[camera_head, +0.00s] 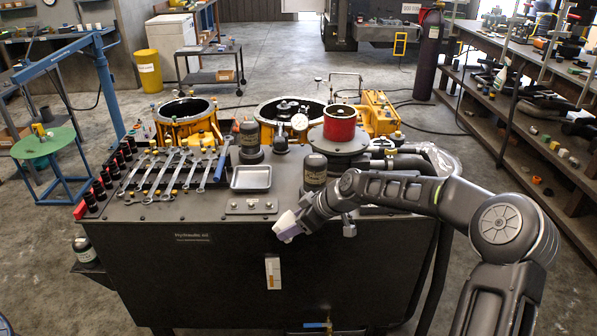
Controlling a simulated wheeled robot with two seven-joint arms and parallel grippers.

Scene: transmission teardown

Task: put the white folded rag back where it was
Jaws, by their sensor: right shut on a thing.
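My right arm reaches in from the right, and its gripper (300,221) is over the front edge of the dark cabinet. It is shut on a small white thing that looks like the white folded rag (285,221). The rag sticks out to the left of the fingers, in front of the cabinet's top edge. The fingers and the arm hide part of it. My left gripper is not in view.
The dark cabinet top (225,210) holds a row of wrenches (176,172), black sockets (107,181), a metal tray (251,178), dark bottles (314,172) and a red cylinder (339,124). Yellow housings (187,126) stand behind. A bare strip runs along its front left.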

